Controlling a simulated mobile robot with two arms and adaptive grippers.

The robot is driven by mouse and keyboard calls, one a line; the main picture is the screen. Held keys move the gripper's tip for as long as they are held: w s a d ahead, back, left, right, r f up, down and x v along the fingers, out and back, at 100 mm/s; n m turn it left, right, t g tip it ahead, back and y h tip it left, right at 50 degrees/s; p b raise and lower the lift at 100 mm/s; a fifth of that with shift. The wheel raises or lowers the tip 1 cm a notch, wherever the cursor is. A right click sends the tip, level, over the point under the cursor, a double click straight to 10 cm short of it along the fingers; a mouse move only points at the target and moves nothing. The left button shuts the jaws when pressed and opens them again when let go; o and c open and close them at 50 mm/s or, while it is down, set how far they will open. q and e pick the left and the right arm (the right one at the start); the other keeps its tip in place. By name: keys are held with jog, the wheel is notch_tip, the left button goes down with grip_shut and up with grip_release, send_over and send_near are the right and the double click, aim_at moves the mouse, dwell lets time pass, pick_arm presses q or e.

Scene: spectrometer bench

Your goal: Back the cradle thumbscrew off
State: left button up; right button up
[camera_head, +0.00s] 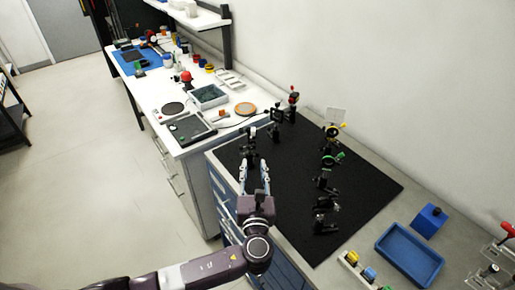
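The cradle thumbscrew is too small to make out for certain. A dark post-mounted holder (250,151) stands at the left edge of the black mat (290,180), just beyond my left gripper (254,167). That gripper comes in from below, over the mat's left edge, with its two light fingers apart and nothing visible between them. I cannot tell whether its tips touch the holder. My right gripper is not in view.
Several optical mounts on posts stand along the mat's right side, one with a green ring (334,158). A blue tray (409,254) and a blue block (430,221) lie at the right. A white bench (205,134) with instruments adjoins behind. The mat's middle is clear.

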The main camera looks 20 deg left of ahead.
aim_at(253, 148)
pick_arm(q)
jog(key=p+x, duration=0.1)
jog(key=x, duration=0.5)
jog(key=shift+w+a+p, duration=0.1)
jog(key=shift+w+p, duration=0.25)
jog(key=shift+w, duration=0.05)
jog(key=shift+c, duration=0.4)
